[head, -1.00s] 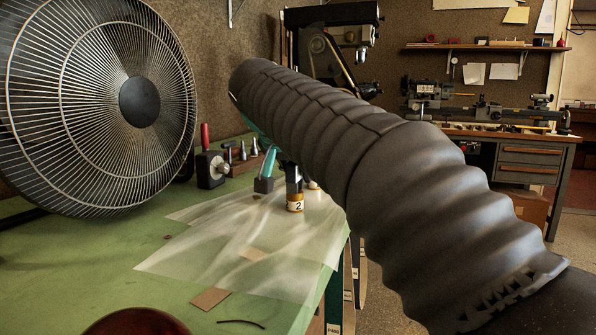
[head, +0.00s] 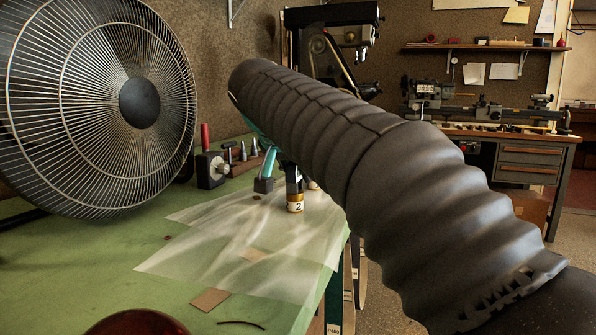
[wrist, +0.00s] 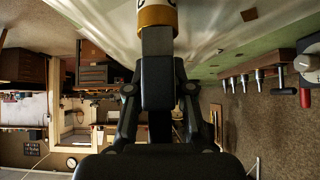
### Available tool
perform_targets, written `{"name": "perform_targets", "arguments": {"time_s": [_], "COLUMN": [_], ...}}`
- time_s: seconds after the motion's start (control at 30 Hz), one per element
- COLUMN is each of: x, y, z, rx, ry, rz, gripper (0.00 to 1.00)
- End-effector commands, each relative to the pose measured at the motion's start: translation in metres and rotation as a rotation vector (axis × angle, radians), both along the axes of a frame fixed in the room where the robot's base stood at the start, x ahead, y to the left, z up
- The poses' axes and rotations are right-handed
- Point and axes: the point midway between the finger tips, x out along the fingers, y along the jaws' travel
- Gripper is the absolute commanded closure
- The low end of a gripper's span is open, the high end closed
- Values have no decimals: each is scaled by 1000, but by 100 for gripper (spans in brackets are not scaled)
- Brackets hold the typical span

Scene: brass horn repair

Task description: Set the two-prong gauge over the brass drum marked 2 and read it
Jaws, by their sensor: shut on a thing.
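The brass drum marked 2 (head: 295,203) stands upright on the clear sheet, its white label facing the head camera. Its brass band also shows at the top of the wrist view (wrist: 157,15). My gripper (wrist: 158,88) is shut on the gauge (wrist: 157,42), a dark body with a grey lower end that meets the drum in the wrist view. In the head view the gauge (head: 293,177) is upright right over the drum. I cannot tell whether its two prongs touch the drum. Its reading face is not visible. My arm hides most of my gripper in the head view.
A large wire fan (head: 100,105) stands at the left. A translucent sheet (head: 235,245) lies on the green bench (head: 110,260). A dark block with a red-handled tool (head: 211,170) stands behind. A brown card (head: 210,299) and a dark red round thing (head: 137,323) are in front.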

Motion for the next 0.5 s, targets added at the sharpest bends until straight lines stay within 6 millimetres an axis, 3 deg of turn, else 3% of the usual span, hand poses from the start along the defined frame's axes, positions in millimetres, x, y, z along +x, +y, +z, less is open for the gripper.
{"name": "perform_targets", "arguments": {"time_s": [0.5], "x": [0], "y": [0], "z": [30], "rx": [1], "ry": [-2], "rz": [0], "gripper": [100]}}
